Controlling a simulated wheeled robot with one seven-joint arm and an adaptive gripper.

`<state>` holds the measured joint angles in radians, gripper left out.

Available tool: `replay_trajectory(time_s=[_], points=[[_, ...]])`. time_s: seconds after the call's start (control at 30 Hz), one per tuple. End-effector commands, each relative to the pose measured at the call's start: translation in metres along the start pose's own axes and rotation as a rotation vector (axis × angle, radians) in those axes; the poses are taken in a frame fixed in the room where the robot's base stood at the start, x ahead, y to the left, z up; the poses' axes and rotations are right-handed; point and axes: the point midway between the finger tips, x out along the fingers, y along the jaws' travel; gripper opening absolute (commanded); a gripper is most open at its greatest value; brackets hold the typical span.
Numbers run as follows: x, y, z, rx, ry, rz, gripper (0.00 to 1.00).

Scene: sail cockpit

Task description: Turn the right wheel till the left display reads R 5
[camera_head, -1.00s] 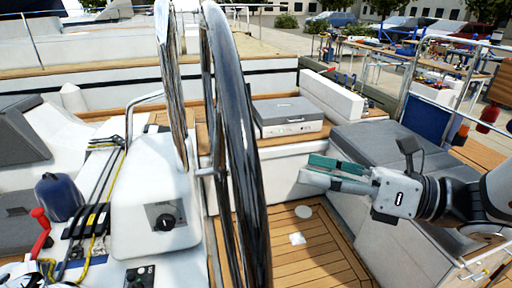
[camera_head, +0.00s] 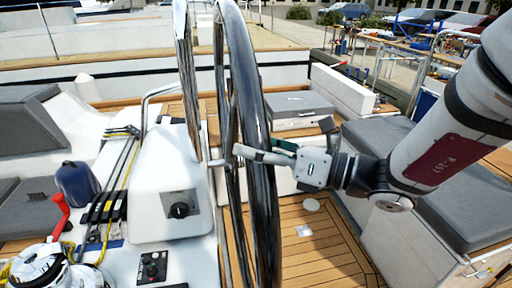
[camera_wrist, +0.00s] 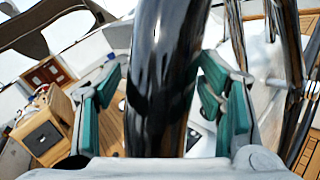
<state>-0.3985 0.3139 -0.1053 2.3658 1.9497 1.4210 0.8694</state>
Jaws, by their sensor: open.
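The large dark, glossy wheel (camera_head: 264,205) stands upright in the middle of the head view, seen nearly edge-on. My gripper (camera_head: 260,150) reaches it from the right, with a pale finger crossing the rim at mid-height. In the wrist view the thick black rim (camera_wrist: 160,60) runs between the two green-padded fingers of my gripper (camera_wrist: 160,85). The fingers are open, with a gap on each side of the rim. The left display cannot be made out in either view.
A white console (camera_head: 160,205) with a black knob (camera_head: 180,210) stands left of the wheel. A red-handled winch (camera_head: 40,265) is at lower left. A grey-topped box (camera_head: 297,108) and grey-cushioned seat (camera_head: 385,135) lie to the right. The wooden floor (camera_head: 315,245) beside the wheel is mostly clear.

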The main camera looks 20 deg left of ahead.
Motion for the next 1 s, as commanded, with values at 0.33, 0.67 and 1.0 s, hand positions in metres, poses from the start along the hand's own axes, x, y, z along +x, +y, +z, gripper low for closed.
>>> replay_trajectory(time_s=[0.33,0.67,1.0], points=[[0.0,0.0,0.0,0.0,0.0,0.0,0.35],[0.004,0.002,0.006,0.006,0.007,0.006,0.0],[0.034,-0.009,0.066,0.088,0.074,-0.012,0.0]])
